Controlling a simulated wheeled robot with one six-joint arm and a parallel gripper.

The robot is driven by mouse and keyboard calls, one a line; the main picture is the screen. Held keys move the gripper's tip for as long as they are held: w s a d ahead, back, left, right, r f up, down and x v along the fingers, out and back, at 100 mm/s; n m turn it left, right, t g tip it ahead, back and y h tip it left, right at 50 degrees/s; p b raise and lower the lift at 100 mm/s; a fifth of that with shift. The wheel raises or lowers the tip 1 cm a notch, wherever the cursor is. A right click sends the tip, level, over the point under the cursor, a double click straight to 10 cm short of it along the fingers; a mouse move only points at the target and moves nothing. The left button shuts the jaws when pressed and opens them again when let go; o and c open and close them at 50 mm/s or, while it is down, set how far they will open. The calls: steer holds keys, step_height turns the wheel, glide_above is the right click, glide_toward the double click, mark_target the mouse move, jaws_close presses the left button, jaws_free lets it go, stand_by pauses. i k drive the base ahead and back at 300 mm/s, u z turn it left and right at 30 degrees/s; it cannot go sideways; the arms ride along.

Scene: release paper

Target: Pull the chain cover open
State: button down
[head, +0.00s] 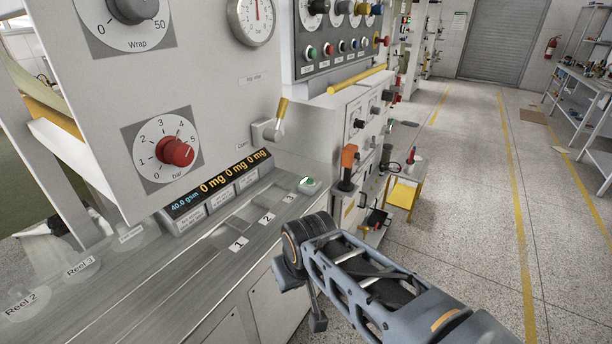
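No part in the head view is clearly labelled as the chain cover, so I cannot tell which it is. A yellow bar (357,80) runs along the upper edge of the white cabinet, under the panel of gauges and buttons. A yellow-tipped lever (279,118) stands tilted upward on the machine face, beside a small label that seems to read "Open". My arm reaches in from the lower right. A dark part at its end, seemingly my gripper (318,321), hangs low in front of the bench, apart from bar and lever. Its fingers cannot be made out.
A metal bench top (150,290) with numbered plates lies left of my arm. A red knob (177,152) and a digital display (215,184) are on the machine face. A yellow stand (404,192) is beyond the cabinet. The speckled floor to the right is mostly clear.

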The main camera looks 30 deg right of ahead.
mark_target(349, 208)
steer(key=z, duration=1.65)
steer(key=k, duration=0.6)
steer(key=z, duration=0.8)
steer(key=i, duration=1.3)
steer(key=u, duration=0.65)
steer(key=i, duration=1.05)
steer(key=u, duration=1.4)
steer(key=i, duration=0.4)
steer(key=u, duration=0.3)
